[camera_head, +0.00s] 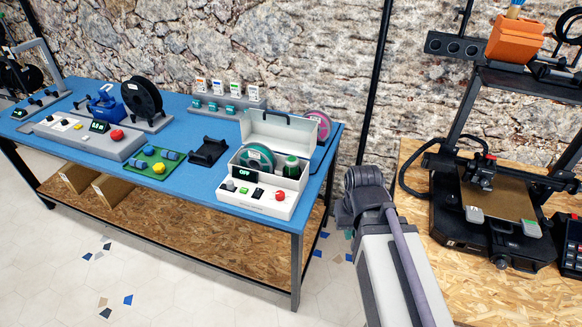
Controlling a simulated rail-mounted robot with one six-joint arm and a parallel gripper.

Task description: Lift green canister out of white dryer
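The white dryer (227,188) stands on the right end of the blue table, with its lid (275,133) up. Its front display reads OFF, above a red button and other controls. The green canister (291,170) sits upright in the right part of the dryer's opening, its lower part hidden by the front wall. A spool with a green rim (257,159) stands in the dryer to the left of the canister. My arm rises at the lower middle right, to the right of the table and apart from the dryer. My gripper's fingers do not show.
On the blue table (190,107), a black holder (208,152), a green tray (152,162) and a grey control box (88,137) lie left of the dryer. A pink spool (318,126) stands behind it. A black printer (497,215) stands on the wooden table at right.

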